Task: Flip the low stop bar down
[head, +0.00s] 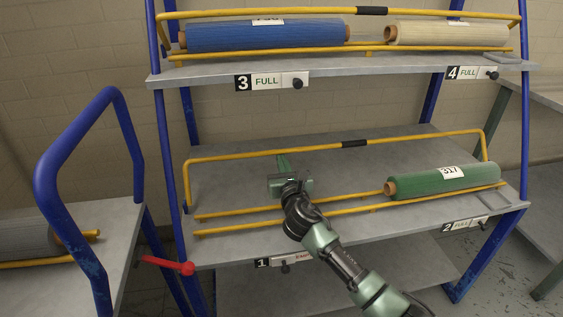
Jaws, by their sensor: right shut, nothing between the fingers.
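The low stop bar (420,136) is a yellow tube with a black grip (354,143) at its middle. It stands raised over the lower shelf (230,172), its two ends bent down towards the shelf. My right gripper (283,160) reaches in from the lower right and is shut and empty. My left gripper is not in view.
A green roll (445,180) lies at the right of the lower shelf on yellow rails. Blue (265,35) and cream (445,33) rolls lie on the upper shelf. A red handle (185,267) sticks out at lower left, near a blue rail (45,180).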

